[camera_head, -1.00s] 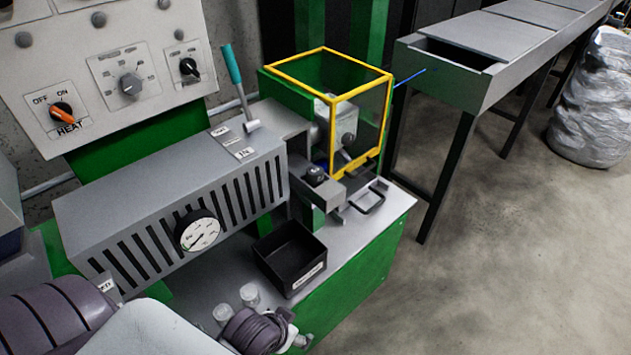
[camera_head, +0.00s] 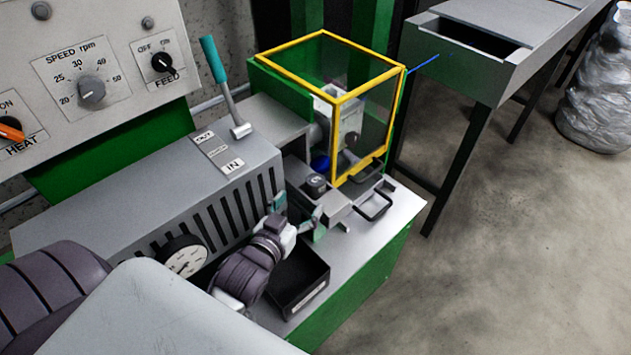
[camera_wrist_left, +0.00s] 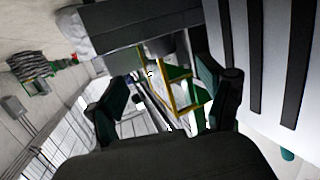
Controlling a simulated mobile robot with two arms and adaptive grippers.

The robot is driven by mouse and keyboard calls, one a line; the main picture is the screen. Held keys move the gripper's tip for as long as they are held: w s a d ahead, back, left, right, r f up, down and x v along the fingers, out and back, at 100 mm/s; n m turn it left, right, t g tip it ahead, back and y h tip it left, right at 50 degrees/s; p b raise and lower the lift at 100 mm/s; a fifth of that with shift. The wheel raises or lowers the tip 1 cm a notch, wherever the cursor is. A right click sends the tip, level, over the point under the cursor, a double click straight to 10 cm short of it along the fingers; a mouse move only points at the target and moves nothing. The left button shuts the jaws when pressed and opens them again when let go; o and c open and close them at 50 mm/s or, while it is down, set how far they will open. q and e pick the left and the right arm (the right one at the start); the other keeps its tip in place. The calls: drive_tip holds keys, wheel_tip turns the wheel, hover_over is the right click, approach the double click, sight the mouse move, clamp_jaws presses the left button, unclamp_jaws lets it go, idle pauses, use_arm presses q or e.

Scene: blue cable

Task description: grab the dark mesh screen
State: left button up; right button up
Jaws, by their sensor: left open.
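My left gripper (camera_head: 300,215) is open and empty in the head view, above the machine's front shelf, just left of the grey block. Its two fingers stand apart on either side of the left wrist view (camera_wrist_left: 165,115). No dark mesh screen can be made out clearly in either view. A dark loop handle (camera_head: 375,208) sticks out at the right of the grey block (camera_head: 338,208), apart from the gripper. A round black-topped part (camera_head: 315,184) stands just beyond the fingers. My right gripper is not in view.
The yellow-framed clear guard (camera_head: 337,98) stands behind the grey block. A black bin (camera_head: 300,275) sits below my left wrist. The slotted grey housing (camera_head: 160,190) with a gauge (camera_head: 185,257) is at left. A blue cable (camera_head: 423,64) runs toward the trough (camera_head: 470,60).

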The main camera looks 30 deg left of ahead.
sight(312, 187)
use_arm(q)
drive_tip(key=w, duration=0.3)
drive_tip(key=shift+w+a+f, duration=0.15)
drive_tip(key=shift+f, duration=0.2)
drive_tip(key=w, duration=0.1)
drive_tip(key=w+p, duration=0.1)
drive_tip(key=w, duration=0.1)
drive_tip(key=shift+a+f, duration=0.1)
drive_tip(key=shift+f, duration=0.1)
drive_tip(key=shift+w+a+f, duration=0.1)
drive_tip(key=shift+w+f, duration=0.1)
drive_tip(key=shift+w, duration=0.45)
drive_tip(key=shift+w+f, duration=0.15)
drive_tip(key=shift+w, duration=0.45)
drive_tip(key=shift+w+f, duration=0.1)
drive_tip(key=shift+w, duration=0.2)
drive_tip(key=shift+c, duration=0.3)
drive_tip(key=shift+s, duration=0.1)
drive_tip(key=shift+c, duration=1.4)
drive_tip(key=c, duration=1)
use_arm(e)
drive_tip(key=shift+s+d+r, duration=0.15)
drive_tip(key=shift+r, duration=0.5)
